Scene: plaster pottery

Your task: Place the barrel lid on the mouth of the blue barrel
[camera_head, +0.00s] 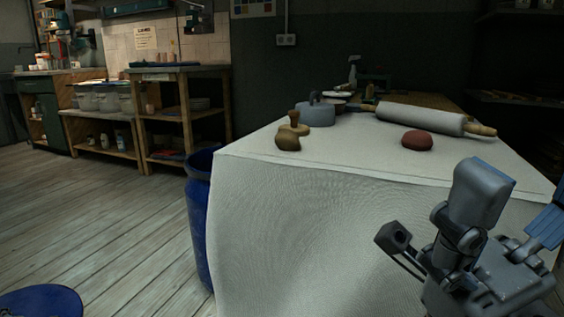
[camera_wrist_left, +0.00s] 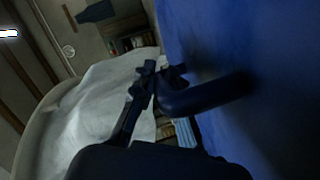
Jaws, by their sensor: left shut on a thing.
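The blue barrel lid (camera_head: 40,302) shows in the bottom left corner of the head view, partly cut off by the frame. In the left wrist view its blue face (camera_wrist_left: 260,70) fills the right side, with a bar handle (camera_wrist_left: 205,96) standing out from it. My left gripper (camera_wrist_left: 158,78) is shut on this handle; it is outside the head view. The blue barrel (camera_head: 199,215) stands on the floor at the left side of the cloth-covered table, which hides part of it. The lid is apart from the barrel, to its left and nearer. My right gripper (camera_head: 437,215) is at the lower right, its jaw state unclear.
The table (camera_head: 300,215) with white cloth holds a rolling pin (camera_head: 420,118), a red lump (camera_head: 417,140), a brown tool (camera_head: 290,138) and a grey round block (camera_head: 314,115). Wooden shelves (camera_head: 185,120) stand at the back left. The plank floor (camera_head: 100,220) left of the barrel is clear.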

